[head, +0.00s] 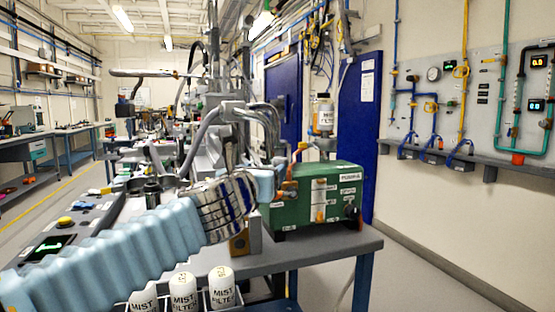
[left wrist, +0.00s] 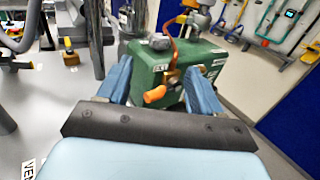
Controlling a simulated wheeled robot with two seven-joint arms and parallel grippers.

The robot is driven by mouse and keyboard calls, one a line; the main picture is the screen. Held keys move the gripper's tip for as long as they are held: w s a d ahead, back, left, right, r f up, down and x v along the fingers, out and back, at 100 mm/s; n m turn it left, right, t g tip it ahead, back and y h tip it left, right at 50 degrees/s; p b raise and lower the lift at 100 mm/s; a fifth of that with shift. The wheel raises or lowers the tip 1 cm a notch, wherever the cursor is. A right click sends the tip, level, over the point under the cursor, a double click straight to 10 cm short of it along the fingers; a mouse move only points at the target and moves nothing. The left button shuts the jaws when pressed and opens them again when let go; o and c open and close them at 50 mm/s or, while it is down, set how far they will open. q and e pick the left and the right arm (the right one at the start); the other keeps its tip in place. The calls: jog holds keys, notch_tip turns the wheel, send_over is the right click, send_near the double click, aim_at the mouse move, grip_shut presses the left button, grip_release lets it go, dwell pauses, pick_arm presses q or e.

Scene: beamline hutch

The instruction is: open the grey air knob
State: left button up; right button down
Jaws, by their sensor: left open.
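My left gripper (head: 267,184) reaches in from the left under a pale blue sleeve and a striped cuff, to the left side of a green box (head: 332,190). In the left wrist view the gripper (left wrist: 160,84) is open, its two blue fingers apart. The green box (left wrist: 140,69) stands beyond them, and an orange handle (left wrist: 155,95) shows between them. A small grey knob-like part (left wrist: 160,43) sits on the box's top edge; I cannot tell whether it is the air knob. A dark round knob (head: 349,211) is on the box's front. My right gripper is not in view.
The box stands on a grey bench (head: 350,244). White mist filter bottles (head: 183,290) stand at the bench's near edge. An orange lever (left wrist: 170,35) rises above the box. Metal pipework (head: 250,110) crowds behind the gripper. Open floor lies to the right.

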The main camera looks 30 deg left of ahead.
aim_at(279, 161)
pick_arm(q)
jog(key=p+x, duration=0.1)
jog(key=x, duration=1.2)
jog(key=c, duration=1)
jog(key=shift+d+f, duration=0.1)
jog(key=shift+c, duration=0.2)
